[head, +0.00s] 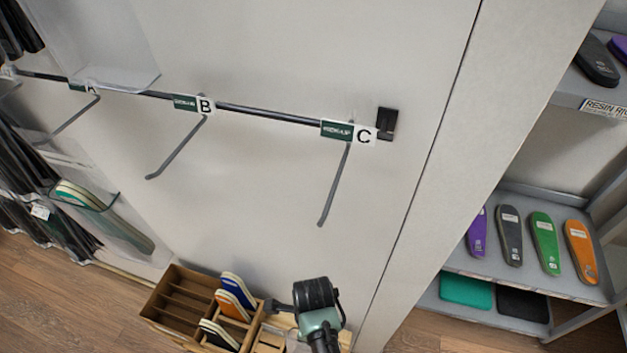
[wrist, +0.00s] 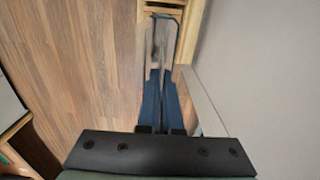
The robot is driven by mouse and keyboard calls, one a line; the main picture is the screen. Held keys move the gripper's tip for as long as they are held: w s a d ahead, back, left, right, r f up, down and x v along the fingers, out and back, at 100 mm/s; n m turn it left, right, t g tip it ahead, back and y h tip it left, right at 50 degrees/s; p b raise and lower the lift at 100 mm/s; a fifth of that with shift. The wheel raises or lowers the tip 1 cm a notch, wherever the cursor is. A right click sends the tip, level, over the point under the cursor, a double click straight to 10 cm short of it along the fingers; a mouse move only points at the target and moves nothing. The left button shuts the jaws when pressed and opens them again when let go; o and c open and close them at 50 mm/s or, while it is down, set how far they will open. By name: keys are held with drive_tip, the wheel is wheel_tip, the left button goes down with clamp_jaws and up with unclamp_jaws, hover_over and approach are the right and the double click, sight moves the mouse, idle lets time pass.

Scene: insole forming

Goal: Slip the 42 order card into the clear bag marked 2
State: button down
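My gripper (wrist: 161,65) points down past the wall in the wrist view. Its two fingers lie close together, with a thin dark line between them. A see-through shape with a dark edge shows around and beyond the fingertips; I cannot tell whether it is gripped. In the head view my wrist is low at centre and the fingers are hidden. A clear bag (head: 105,45) hangs at upper left. Another clear pouch (head: 125,228) with insoles hangs at lower left. No mark 2 is readable on either, and I cannot make out the 42 card.
A wall rail (head: 265,115) carries hooks labelled B (head: 205,105) and C (head: 363,135), both empty. Below stands a brown divided box (head: 175,305) with several insoles. A grey shelf (head: 525,280) with coloured insoles stands at right. Dark hanging sheets (head: 25,165) line the left.

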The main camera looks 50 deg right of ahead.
drive_tip(key=shift+f+b, duration=1.05)
drive_tip(key=shift+f, duration=0.85)
drive_tip(key=shift+s+a+f, duration=0.1)
drive_tip(key=shift+s+f, duration=0.1)
drive_tip(key=shift+f, duration=0.15)
drive_tip(key=c, duration=1)
unclamp_jaws()
drive_tip(key=r+p, duration=0.1)
drive_tip(key=r, duration=0.3)
drive_tip(key=r+p, duration=0.1)
drive_tip(key=r, duration=0.4)
drive_tip(key=r+p, duration=0.1)
drive_tip(key=r, duration=0.4)
drive_tip(key=shift+w, duration=0.25)
